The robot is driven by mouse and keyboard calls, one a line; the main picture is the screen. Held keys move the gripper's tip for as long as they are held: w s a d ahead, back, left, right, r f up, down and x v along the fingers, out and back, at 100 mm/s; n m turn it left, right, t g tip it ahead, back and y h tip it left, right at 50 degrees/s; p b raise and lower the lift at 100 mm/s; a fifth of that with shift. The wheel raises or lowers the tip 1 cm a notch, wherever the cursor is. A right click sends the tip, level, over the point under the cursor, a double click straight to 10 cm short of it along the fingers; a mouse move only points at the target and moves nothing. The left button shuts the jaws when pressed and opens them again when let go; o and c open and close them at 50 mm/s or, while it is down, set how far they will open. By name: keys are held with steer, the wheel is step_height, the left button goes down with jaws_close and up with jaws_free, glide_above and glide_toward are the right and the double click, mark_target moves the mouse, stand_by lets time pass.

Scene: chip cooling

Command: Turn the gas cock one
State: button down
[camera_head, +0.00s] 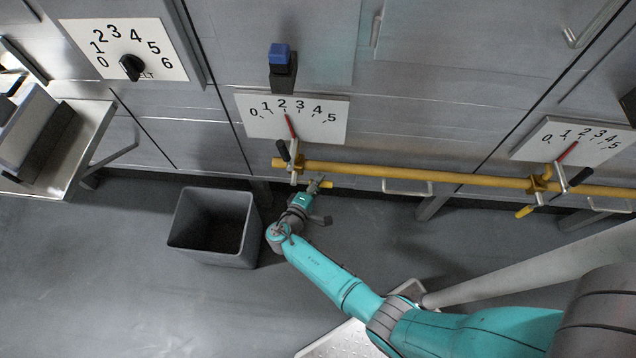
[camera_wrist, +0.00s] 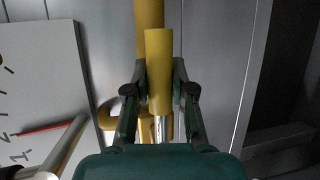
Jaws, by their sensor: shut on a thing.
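The gas cock's yellow handle (camera_head: 327,185) shows just below the yellow gas pipe (camera_head: 370,170), under the middle dial plate (camera_head: 325,132). My gripper (camera_head: 316,186) reaches it from below and is shut on it. In the wrist view my gripper (camera_wrist: 158,90) has one finger on each side of the yellow handle (camera_wrist: 158,60). The red pointer (camera_head: 291,127) of the middle dial stands near 2. It also shows in the wrist view (camera_wrist: 42,129). The cock's body is partly hidden by my gripper and the pointer linkage.
A second cock with a yellow handle (camera_head: 525,211) and its dial plate (camera_head: 572,141) are at the right. A grey open bin (camera_head: 212,225) stands on the floor left of my gripper. A dial with a black knob (camera_head: 131,67) is at the upper left. Floor at lower left is clear.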

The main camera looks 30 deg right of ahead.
steer(key=shift+w+r, duration=0.1)
steer(key=c, duration=1)
jaws_free()
steer(key=shift+a, duration=0.1)
steer(key=v, duration=1.2)
